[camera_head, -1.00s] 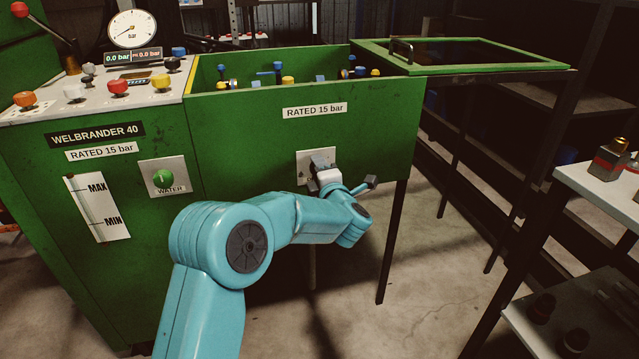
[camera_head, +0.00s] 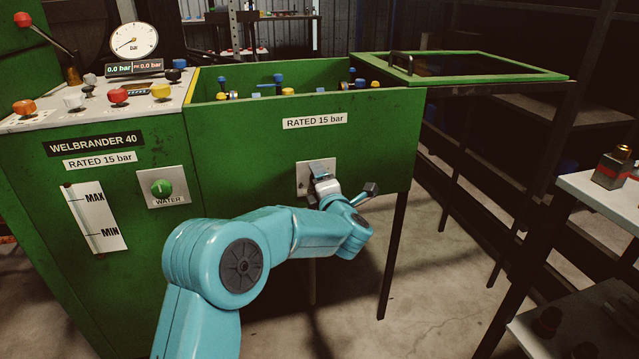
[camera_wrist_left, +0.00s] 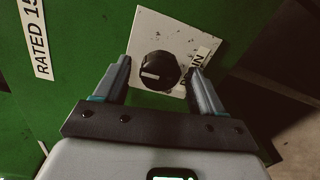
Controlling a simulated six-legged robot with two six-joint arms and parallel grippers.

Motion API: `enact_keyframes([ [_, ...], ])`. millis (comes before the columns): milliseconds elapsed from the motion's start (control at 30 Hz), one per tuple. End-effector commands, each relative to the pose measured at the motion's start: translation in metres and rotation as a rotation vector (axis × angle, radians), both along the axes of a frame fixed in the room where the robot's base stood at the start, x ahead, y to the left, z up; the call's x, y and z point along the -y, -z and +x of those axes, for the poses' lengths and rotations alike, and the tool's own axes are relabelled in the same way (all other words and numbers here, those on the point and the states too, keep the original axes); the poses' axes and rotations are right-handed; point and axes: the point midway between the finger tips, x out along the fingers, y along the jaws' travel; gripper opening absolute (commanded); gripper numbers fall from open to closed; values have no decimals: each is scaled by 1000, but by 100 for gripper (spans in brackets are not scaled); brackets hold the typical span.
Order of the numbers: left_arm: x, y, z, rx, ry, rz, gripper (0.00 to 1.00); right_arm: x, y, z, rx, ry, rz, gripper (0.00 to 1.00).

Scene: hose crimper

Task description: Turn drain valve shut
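The drain valve is a round black knob (camera_wrist_left: 158,70) with a white pointer line, on a white plate (camera_wrist_left: 150,28) fixed to the green panel. The pointer lies roughly level in the left wrist view. My left gripper (camera_wrist_left: 161,68) is open, its two fingers on either side of the knob with a visible gap on each side. The right finger covers part of the plate's label. In the head view my left gripper (camera_head: 321,172) is in front of the plate (camera_head: 302,181) and hides the knob. My right gripper is not in view.
A green water button (camera_head: 162,188) and a level gauge (camera_head: 95,219) are on the panel to the left. The open green tank (camera_head: 300,100) is above the plate. Floor below the tank is mostly clear.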

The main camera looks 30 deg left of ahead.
Motion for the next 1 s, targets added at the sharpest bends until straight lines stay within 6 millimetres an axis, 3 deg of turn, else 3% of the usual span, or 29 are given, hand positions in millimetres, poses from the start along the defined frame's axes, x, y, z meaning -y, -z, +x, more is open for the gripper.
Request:
enact_keyframes([
  [267, 6, -2, -5, 0, 1, 1, 70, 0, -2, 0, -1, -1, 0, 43],
  [733, 93, -10, -78, -1, 5, 2, 70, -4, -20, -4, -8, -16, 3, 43],
  [1000, 121, -10, -103, 0, 2, 2, 70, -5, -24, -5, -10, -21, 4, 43],
])
